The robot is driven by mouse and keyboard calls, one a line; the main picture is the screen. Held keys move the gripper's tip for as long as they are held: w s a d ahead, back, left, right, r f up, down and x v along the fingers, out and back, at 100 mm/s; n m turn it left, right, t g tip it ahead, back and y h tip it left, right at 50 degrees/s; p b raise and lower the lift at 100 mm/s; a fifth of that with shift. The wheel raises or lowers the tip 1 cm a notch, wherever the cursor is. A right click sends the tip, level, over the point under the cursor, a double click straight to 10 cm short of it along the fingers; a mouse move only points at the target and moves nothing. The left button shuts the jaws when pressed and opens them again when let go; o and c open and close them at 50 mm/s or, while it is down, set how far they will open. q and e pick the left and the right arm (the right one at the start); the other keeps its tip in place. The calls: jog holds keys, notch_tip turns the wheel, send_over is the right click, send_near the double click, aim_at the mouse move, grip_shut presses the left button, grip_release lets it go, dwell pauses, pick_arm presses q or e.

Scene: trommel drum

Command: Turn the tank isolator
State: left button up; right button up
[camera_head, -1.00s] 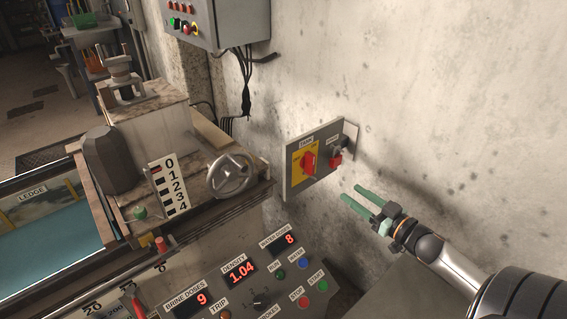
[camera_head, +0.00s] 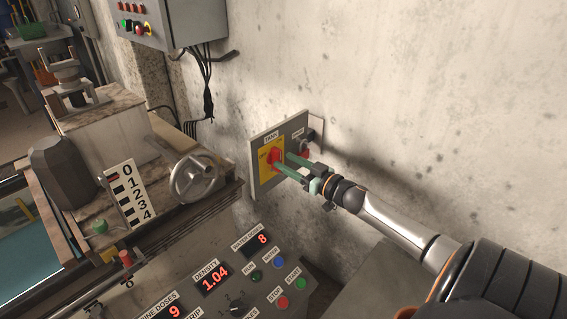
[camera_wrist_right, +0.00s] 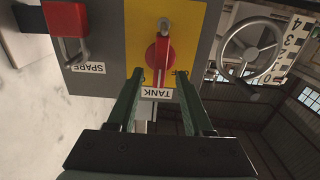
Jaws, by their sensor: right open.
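The tank isolator is a red rotary handle (camera_head: 274,157) on a yellow plate (camera_head: 264,162), on a grey panel (camera_head: 257,140) fixed to the concrete wall. In the right wrist view the red handle (camera_wrist_right: 159,60) stands between my green fingers, above the TANK label (camera_wrist_right: 156,93). My right gripper (camera_head: 284,167) is open, its fingertips close to the handle; in the wrist view the fingers (camera_wrist_right: 158,78) are spread on both sides of it. I cannot tell whether they touch it. My left gripper is not in view.
A handwheel (camera_head: 195,178) and a console with lit displays (camera_head: 213,279) stand left and below. A control box (camera_head: 170,20) hangs above with cables. The wall to the right is clear.

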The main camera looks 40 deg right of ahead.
jog(key=shift+w, duration=1.05)
jog(key=shift+a, duration=0.1)
grip_shut()
